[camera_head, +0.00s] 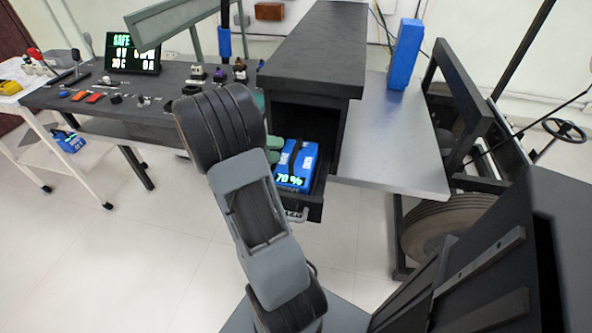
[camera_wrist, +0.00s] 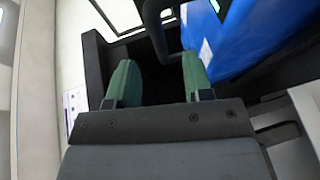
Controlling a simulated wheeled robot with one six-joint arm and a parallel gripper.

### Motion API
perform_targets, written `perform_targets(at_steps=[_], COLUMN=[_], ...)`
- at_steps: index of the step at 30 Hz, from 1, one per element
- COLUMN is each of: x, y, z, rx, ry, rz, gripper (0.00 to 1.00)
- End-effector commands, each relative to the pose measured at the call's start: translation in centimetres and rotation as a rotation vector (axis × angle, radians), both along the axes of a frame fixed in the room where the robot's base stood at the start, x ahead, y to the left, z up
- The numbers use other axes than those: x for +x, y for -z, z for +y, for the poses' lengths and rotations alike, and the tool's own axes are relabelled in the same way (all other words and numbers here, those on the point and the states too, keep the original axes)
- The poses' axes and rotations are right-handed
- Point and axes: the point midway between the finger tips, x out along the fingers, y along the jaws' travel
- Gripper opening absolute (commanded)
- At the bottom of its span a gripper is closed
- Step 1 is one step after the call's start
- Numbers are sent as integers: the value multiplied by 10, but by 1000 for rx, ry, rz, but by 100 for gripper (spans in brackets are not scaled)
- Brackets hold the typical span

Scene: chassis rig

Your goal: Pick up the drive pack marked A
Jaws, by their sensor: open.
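Two blue packs (camera_head: 304,160) stand side by side in an open black drawer (camera_head: 314,207) under the dark cabinet. A lit "70 %" readout shows on their near side. I cannot read a letter A on either one. In the wrist view a large blue pack (camera_wrist: 232,40) with white labels is right of the fingers. My gripper (camera_wrist: 158,75) has green fingers spread apart with nothing between them. In the head view the green fingers of my gripper (camera_head: 274,149) show at the drawer's left, beside the packs; my arm hides part of that area.
A tall blue block (camera_head: 404,55) stands on the grey bench right of the cabinet (camera_head: 315,45). Another blue item (camera_head: 68,140) is low at the left, by a white cart. The dark workbench (camera_head: 60,98) holds small parts and a display reading SAFE. Drawer walls (camera_wrist: 92,65) are close around the fingers.

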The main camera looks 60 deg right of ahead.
Motion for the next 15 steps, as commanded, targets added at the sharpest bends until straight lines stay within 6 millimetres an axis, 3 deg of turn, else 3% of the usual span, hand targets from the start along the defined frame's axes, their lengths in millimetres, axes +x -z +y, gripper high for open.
perform_targets(at_steps=[15], x=[-38], y=[10], z=[-33], rx=[1], ry=[0], rz=[-1], gripper=[46])
